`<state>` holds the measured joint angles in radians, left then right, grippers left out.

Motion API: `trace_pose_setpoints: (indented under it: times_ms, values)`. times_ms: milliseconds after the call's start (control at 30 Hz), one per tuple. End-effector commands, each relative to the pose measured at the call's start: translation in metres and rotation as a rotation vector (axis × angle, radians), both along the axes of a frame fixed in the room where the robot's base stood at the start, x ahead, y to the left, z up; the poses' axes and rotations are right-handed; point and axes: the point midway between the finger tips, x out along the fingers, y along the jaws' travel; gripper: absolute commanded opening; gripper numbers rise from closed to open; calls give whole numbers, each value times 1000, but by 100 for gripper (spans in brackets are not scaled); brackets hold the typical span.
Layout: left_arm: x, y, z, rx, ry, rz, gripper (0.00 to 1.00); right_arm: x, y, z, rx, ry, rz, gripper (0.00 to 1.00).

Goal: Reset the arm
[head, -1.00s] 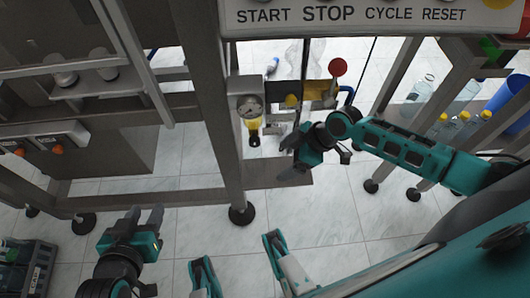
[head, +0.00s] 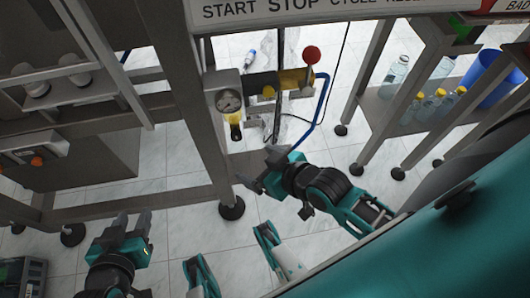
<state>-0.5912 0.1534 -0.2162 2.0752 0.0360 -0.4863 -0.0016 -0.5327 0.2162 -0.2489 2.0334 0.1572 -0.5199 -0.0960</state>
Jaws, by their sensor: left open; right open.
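My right gripper (head: 262,172) is in the middle of the head view, in front of the machine frame and below the pressure gauge. It is open and holds nothing. Its arm comes in from the lower right. My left gripper (head: 133,222) is at the lower left, low over the tiled floor. It is open and empty, with its fingers pointing up in the picture.
A gauge unit (head: 229,101) and a red-knobbed lever (head: 311,55) are on the machine, near a blue hose (head: 322,105). A shelf with bottles (head: 396,74) and a blue bin (head: 495,78) stands at the right. A dark crate (head: 22,281) is at the lower left.

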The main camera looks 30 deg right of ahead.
Motion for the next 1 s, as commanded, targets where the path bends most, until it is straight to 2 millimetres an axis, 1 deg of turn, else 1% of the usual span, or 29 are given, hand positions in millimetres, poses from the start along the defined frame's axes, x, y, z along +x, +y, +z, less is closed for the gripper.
trace_pose_setpoints:
  times_ms: [100,167,433,500,567,667,700,800,900,1000]
  values:
    - [0,0,0,0,0,0,43,-4,-6,10,19,-24,-87,91]
    - [0,0,0,0,0,0,43,-4,-8,12,21,-29,-103,91]
    - [0,0,1,-2,1,0,43,-4,-9,13,20,-30,-107,91]
    - [0,-1,5,-3,0,2,43,-4,-9,16,18,-30,-107,91]
    - [0,-1,14,-4,-1,2,43,-5,-10,24,16,-30,-108,91]
    - [0,0,38,-2,-5,7,43,-6,-13,45,10,-30,-113,91]
    - [1,1,50,0,-8,9,43,-7,-15,54,6,-30,-115,91]
    - [-1,6,77,7,-14,19,43,-10,-21,80,-5,-29,-126,91]
    - [-6,14,94,22,-7,31,43,-13,-26,101,-15,-29,-133,91]
    - [-11,22,107,37,1,41,43,-15,-30,119,-23,-33,-137,91]
